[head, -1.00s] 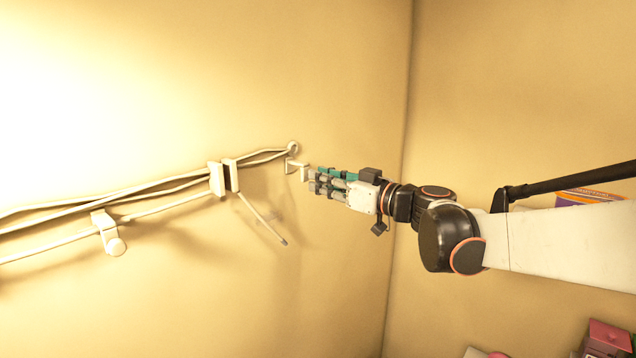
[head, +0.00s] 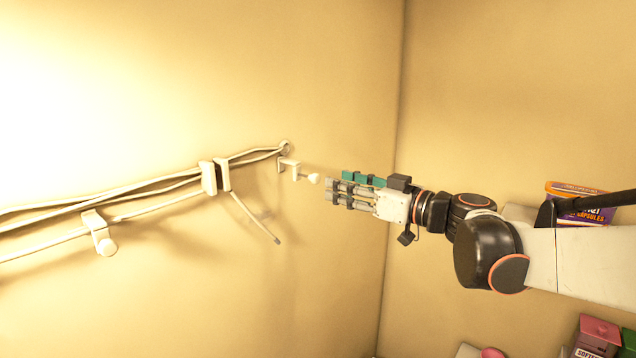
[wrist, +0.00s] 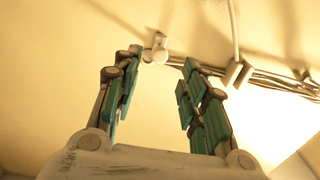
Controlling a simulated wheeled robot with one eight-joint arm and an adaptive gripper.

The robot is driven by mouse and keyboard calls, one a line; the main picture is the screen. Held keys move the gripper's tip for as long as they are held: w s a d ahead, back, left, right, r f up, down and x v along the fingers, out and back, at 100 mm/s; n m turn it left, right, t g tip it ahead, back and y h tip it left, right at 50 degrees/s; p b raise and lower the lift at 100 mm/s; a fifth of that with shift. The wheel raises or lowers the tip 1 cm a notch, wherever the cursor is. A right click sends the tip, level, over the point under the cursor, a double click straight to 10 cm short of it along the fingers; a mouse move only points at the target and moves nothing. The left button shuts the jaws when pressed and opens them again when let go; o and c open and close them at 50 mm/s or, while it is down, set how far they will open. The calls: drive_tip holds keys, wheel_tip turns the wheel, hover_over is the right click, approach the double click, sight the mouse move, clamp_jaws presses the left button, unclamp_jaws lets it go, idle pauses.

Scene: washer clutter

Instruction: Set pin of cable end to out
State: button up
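A white bracket with a round-headed pin (head: 314,178) is fixed to the wall at the right end of the cable run. The pin stands out from the bracket, and its knob is in plain view. It also shows in the wrist view, where the pin (wrist: 157,50) is beyond and between my fingertips. A loose cable end (head: 277,241) hangs down to the left, below a white clamp. My gripper (head: 330,192) is just right of the knob with a small gap. In the wrist view my gripper (wrist: 160,68) has its fingers spread and nothing between them.
White cables (head: 110,196) run along the wall to the left. They pass a two-part clamp (head: 214,178) and another bracket with a knob (head: 103,238). Detergent boxes (head: 580,200) stand at the right. The wall below is clear.

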drive_tip(key=shift+v, duration=2.3)
drive_tip(key=shift+w, duration=0.1)
drive_tip(key=s+a+f+m+g+h+b, duration=0.1)
drive_tip(key=s+a+f+b, duration=0.1)
drive_tip(key=f+b, duration=0.45)
drive_tip(key=s+a+f+m+g+h+b, duration=0.1)
drive_tip(key=s+f+m+g+h+b, duration=0.15)
drive_tip(key=f, duration=0.65)
drive_tip(key=s+a+f+m+g+b, duration=0.1)
drive_tip(key=s+a+f+b, duration=0.15)
drive_tip(key=f+b, duration=0.4)
drive_tip(key=s+d+f+m+h+b, duration=0.1)
drive_tip(key=s+d+f+h+b, duration=0.2)
drive_tip(key=f, duration=0.9)
drive_tip(key=s+d+f+m+h+b, duration=0.2)
drive_tip(key=s+d+f+h+b, duration=0.1)
drive_tip(key=s+f+b, duration=0.5)
drive_tip(key=s+d+f+m+g+h+b, duration=0.1)
drive_tip(key=s+d+f+h+b, duration=0.2)
drive_tip(key=f, duration=1.4)
drive_tip(key=s+d+b, duration=0.1)
drive_tip(key=s+b, duration=0.2)
drive_tip(key=b, duration=0.4)
drive_tip(key=shift+s+d+f+b, duration=0.2)
drive_tip(key=shift+s+b, duration=0.1)
drive_tip(key=shift+b, duration=0.1)
